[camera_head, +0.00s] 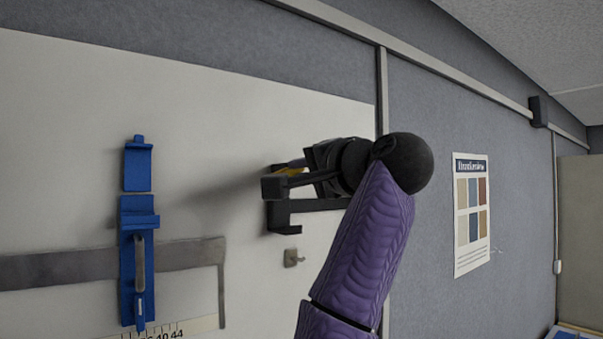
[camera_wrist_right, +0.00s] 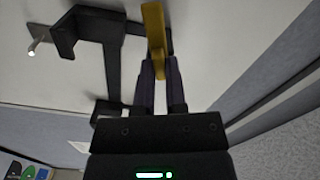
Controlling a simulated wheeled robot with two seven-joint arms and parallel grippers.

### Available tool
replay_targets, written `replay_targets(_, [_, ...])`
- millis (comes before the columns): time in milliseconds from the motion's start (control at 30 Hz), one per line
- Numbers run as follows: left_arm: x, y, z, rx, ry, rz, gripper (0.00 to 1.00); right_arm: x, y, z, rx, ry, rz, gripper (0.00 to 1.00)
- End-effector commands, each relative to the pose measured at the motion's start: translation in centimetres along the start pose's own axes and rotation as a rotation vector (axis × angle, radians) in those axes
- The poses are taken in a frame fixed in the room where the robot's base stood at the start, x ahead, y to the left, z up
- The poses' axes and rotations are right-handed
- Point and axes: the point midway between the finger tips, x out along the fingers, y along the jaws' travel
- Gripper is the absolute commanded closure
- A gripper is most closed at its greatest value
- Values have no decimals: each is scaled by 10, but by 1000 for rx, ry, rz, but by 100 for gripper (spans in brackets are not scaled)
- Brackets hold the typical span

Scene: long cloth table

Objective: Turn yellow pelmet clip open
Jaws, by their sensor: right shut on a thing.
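The yellow pelmet clip (camera_wrist_right: 155,28) shows as a flat bar in the right wrist view, its end between my fingers. In the head view only a small part of the clip (camera_head: 290,170) shows, beside a black bracket (camera_head: 280,216) on the white wall panel. My right gripper (camera_head: 312,178) reaches in from the right and hides much of the clip. In the right wrist view my right gripper (camera_wrist_right: 158,72) is shut on the clip's end. The black bracket (camera_wrist_right: 112,70) stands just left of the clip there. My left gripper is in neither view.
A tall blue fixture (camera_head: 138,215) is on the panel to the left, with a grey bar (camera_head: 60,268) crossing behind it. A small metal hook (camera_head: 292,258) sits below the bracket. A poster (camera_head: 472,213) hangs on the grey wall at right.

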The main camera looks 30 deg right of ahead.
Motion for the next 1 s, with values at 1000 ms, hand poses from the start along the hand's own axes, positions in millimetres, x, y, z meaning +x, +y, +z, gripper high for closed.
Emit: replay_targets(1000, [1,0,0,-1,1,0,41,0,0,-1,381,2,1,100])
